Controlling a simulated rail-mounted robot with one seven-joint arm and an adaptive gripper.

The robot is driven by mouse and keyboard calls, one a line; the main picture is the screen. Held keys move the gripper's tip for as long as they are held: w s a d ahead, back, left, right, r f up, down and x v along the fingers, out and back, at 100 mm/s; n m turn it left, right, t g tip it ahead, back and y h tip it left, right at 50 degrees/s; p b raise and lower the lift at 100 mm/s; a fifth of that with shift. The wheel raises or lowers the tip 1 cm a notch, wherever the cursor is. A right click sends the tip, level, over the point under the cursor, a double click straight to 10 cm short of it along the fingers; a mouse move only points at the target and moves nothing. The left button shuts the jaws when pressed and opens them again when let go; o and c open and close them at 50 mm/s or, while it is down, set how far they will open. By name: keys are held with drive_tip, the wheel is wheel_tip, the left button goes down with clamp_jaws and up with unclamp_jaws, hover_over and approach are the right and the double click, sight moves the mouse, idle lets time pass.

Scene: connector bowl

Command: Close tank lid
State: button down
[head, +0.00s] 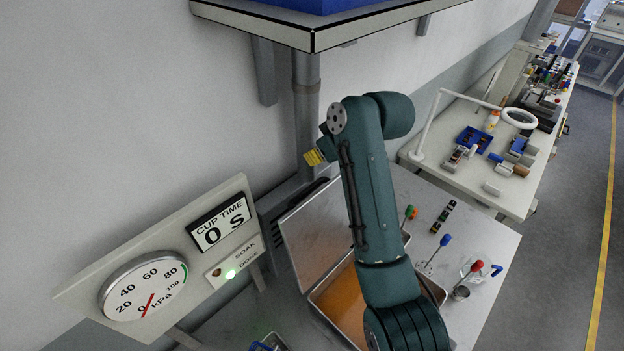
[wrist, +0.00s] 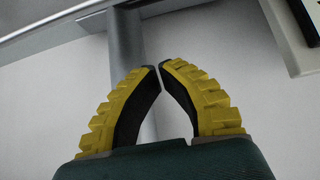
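The tank (head: 320,308) is a shallow metal box on the bench, with orange liquid (head: 345,296) inside. Its metal lid (head: 314,236) stands open, raised steeply along the tank's wall side. My arm hides the tank's right part and some of the lid's right side. My gripper (head: 313,157) has yellow ribbed fingers and is above the lid, pointing toward the wall and apart from the lid. In the wrist view the fingertips (wrist: 159,67) nearly meet, with only a thin gap and nothing between them. The tank and lid are not in the wrist view.
A shelf (head: 312,40) and a vertical pipe (head: 307,110) are near my gripper. Small tools, including a blue-handled one (head: 445,240), stand right of the tank.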

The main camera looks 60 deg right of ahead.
drive_tip(key=shift+s+d+f, duration=0.25)
drive_tip(key=shift+s+f, duration=0.05)
drive_tip(key=shift+s, duration=0.05)
drive_tip(key=p+x, duration=0.2)
drive_tip(key=x, duration=0.7)
drive_tip(key=shift+w+f+p, duration=0.25)
drive_tip(key=shift+f+p, duration=0.05)
drive_tip(key=shift+f, duration=0.05)
drive_tip(key=s+p, duration=0.1)
drive_tip(key=s, duration=0.1)
drive_tip(key=s+a+p, duration=0.1)
drive_tip(key=shift+s+a+f, duration=0.1)
drive_tip(key=shift+s+a, duration=0.05)
drive_tip(key=shift+s, duration=0.25)
drive_tip(key=shift+a, duration=0.1)
